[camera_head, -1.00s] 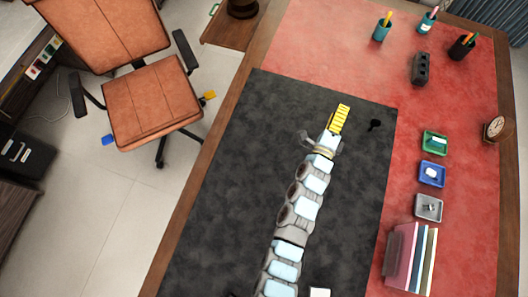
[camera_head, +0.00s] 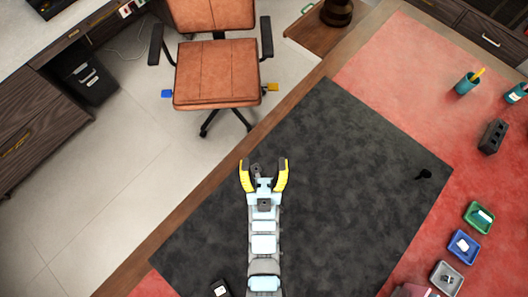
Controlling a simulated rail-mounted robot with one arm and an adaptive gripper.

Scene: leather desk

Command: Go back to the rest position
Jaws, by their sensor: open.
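My gripper (camera_head: 264,172) is in the middle of the view, above the dark desk mat (camera_head: 345,165). Its two yellow fingers are spread wide apart, and nothing shows between them. My arm reaches up from the bottom edge of the view to the gripper. The mat lies on the red leather desk (camera_head: 395,70).
Green (camera_head: 478,217), blue (camera_head: 463,247) and grey (camera_head: 446,279) trays with small items stand at the right. A teal pen cup (camera_head: 467,84) and a black block with holes (camera_head: 492,137) are at the upper right. An orange chair (camera_head: 215,70) stands beyond the desk's wooden edge. Most of the mat is bare.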

